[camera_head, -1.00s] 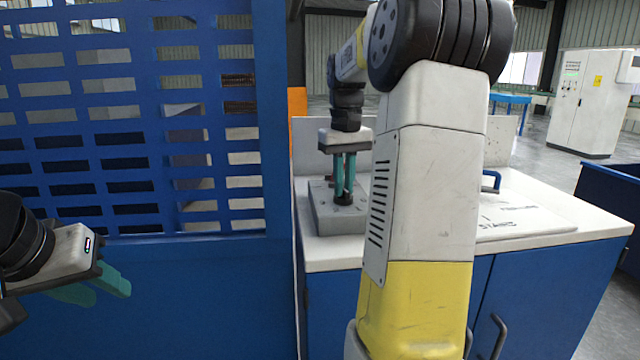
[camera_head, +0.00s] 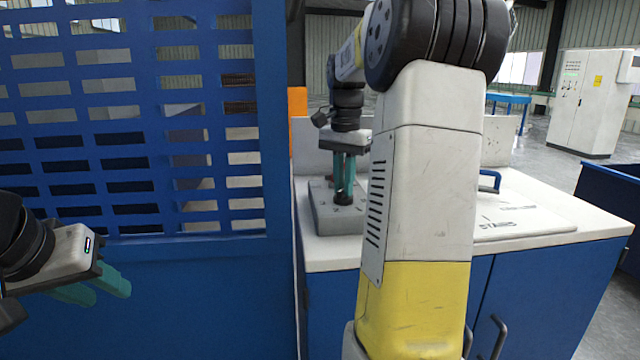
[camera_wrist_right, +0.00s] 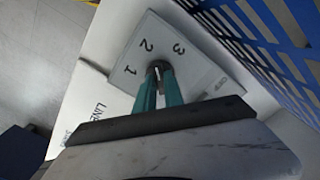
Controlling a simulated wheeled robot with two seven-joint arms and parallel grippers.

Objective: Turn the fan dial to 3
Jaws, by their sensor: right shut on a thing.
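The fan dial (camera_wrist_right: 158,66) is a small dark knob on a grey box (camera_head: 326,217) that stands on the white counter. In the right wrist view its light top plate (camera_wrist_right: 205,72) carries the numbers 1, 2 and 3 around the knob. My right gripper (camera_head: 344,196) points straight down with teal fingers. It is shut on the dial, also in the right wrist view (camera_wrist_right: 158,78). The fingers partly cover the dial, and I cannot tell which number it points to. My left gripper (camera_head: 98,284) hangs at the lower left, away from the box; its finger gap is unclear.
A blue slotted guard panel (camera_head: 140,239) rises close to the left of the box. A blue bin (camera_head: 610,205) stands at far right.

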